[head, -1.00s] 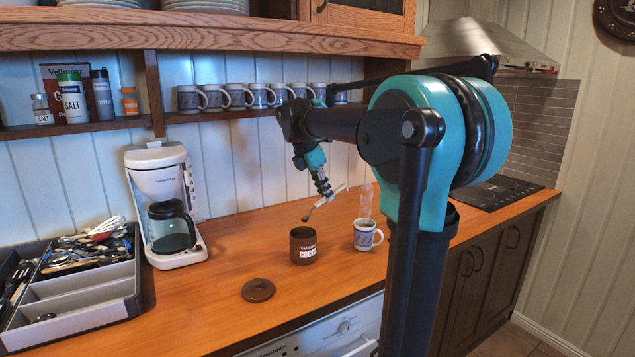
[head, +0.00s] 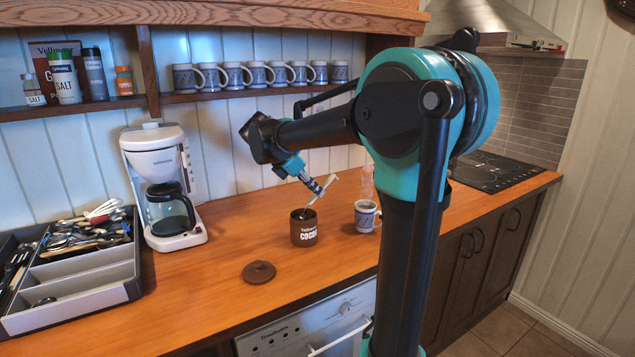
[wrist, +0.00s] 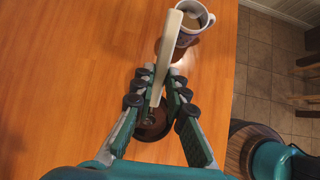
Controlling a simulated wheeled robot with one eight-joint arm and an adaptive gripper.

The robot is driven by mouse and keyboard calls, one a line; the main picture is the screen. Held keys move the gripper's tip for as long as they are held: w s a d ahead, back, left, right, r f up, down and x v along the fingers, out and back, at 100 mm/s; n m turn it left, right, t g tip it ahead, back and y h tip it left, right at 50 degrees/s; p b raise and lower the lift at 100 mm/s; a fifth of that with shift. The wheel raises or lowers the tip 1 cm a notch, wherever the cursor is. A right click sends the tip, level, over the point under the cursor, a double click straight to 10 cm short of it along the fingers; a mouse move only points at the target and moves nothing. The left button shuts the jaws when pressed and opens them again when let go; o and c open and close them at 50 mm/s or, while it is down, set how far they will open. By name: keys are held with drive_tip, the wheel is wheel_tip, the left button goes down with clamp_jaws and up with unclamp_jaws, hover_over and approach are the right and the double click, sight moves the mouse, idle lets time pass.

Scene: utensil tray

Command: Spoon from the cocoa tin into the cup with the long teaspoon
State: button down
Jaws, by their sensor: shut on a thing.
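My gripper (head: 318,187) is shut on the pale handle of the long teaspoon (head: 328,184); in the wrist view the fingertips (wrist: 159,74) close around the handle (wrist: 171,45). The spoon is tilted, with its lower end at the mouth of the brown cocoa tin (head: 304,234). The bowl is hidden, seemingly inside the tin. The tin is open and upright, and partly shows between my fingers in the wrist view (wrist: 150,130). The patterned cup (head: 365,218) stands upright to the right of the tin. It holds a brown drink in the wrist view (wrist: 205,15).
A brown lid (head: 258,272) lies on the counter in front of the tin. A utensil tray (head: 85,275) is at the left, beside a white coffee maker (head: 158,165). Several mugs (head: 256,74) stand on the shelf behind my arm.

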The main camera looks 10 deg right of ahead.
sight(327, 180)
drive_tip(key=shift+s+a+f, duration=0.1)
drive_tip(key=shift+a+f, duration=0.05)
drive_tip(key=shift+f, duration=0.4)
drive_tip(key=shift+a+f, duration=0.1)
drive_tip(key=shift+f, duration=0.45)
drive_tip(key=shift+d+r, duration=0.1)
drive_tip(key=shift+r, duration=2)
drive_tip(key=shift+w+d+r+g+y, duration=0.2)
drive_tip(key=shift+d+r+g+y, duration=0.1)
drive_tip(key=shift+d+y, duration=0.4)
drive_tip(key=shift+w+d+r+g+y, duration=0.2)
drive_tip(key=shift+d+r+y, duration=0.15)
drive_tip(key=shift+d+y, duration=0.25)
drive_tip(key=shift+w+d+r+g+y, duration=0.2)
drive_tip(key=shift+d+r+y, duration=0.2)
drive_tip(key=shift+y, duration=0.4)
drive_tip(key=shift+d, duration=0.1)
